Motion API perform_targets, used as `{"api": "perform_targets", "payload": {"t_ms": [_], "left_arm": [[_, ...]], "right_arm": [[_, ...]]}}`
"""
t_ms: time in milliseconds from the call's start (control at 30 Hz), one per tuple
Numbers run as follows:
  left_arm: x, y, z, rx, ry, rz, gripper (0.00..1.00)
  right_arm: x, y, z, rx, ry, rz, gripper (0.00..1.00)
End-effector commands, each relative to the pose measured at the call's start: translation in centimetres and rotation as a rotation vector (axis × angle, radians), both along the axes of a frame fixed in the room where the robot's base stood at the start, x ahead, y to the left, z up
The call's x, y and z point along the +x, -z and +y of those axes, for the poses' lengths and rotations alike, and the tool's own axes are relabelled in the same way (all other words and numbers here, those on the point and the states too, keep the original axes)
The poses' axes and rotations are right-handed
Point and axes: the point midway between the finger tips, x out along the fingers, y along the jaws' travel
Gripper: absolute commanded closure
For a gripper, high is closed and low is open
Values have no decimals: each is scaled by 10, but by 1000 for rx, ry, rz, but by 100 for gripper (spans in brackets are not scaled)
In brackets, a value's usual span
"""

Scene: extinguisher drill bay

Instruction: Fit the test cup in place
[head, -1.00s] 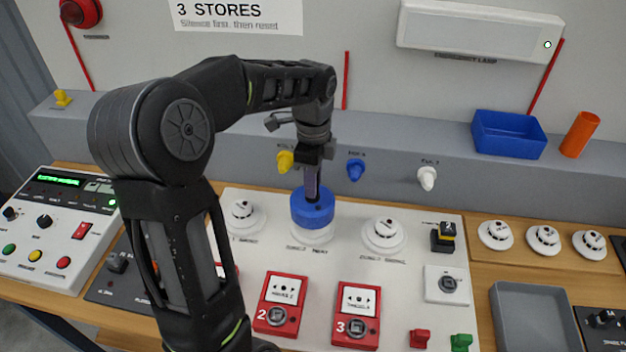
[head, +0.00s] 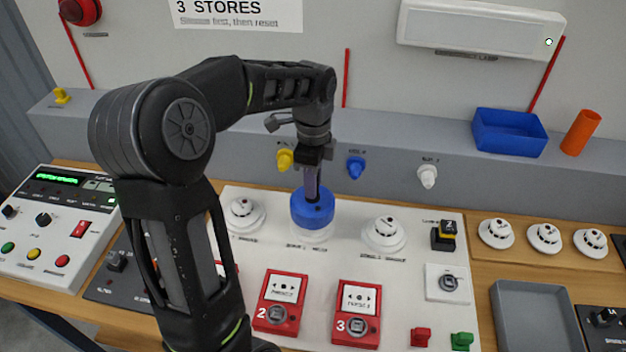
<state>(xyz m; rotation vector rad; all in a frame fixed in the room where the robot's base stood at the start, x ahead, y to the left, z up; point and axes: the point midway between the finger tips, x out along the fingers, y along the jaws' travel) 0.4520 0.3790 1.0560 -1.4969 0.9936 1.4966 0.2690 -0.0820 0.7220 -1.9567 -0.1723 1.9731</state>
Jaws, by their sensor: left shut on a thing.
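The blue test cup (head: 312,211) sits over the middle detector position on the white panel (head: 340,262), upright as far as I can see. A white round base (head: 312,236) shows just below it; the detector itself is hidden. My left gripper (head: 312,192) points down from above and is shut on the cup's dark top. White detectors stand on either side, one at left (head: 242,213) and one at right (head: 384,232). My right gripper is out of view.
Red call points (head: 281,300) and (head: 357,312) stand at the panel's front. A control box (head: 52,228) is at left. Several spare detectors (head: 544,238), a grey tray (head: 537,318), a blue bin (head: 508,133) and an orange tube (head: 580,132) are at right.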

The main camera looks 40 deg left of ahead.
Motion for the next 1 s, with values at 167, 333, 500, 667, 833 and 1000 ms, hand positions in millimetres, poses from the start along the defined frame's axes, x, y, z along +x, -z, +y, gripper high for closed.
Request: {"api": "perform_targets", "payload": {"t_ms": [167, 333, 500, 667, 833, 1000], "left_arm": [[0, 3, 0, 0, 0, -1, 100], [0, 6, 0, 0, 0, -1, 100], [0, 8, 0, 0, 0, 0, 100], [0, 11, 0, 0, 0, 0, 100], [0, 13, 0, 0, 0, 0, 100], [0, 16, 0, 0, 0, 0, 100]], "right_arm": [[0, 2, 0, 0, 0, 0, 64], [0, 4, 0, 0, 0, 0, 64], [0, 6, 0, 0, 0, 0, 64], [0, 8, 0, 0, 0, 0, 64], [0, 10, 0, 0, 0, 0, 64], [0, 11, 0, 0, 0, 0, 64]]}}
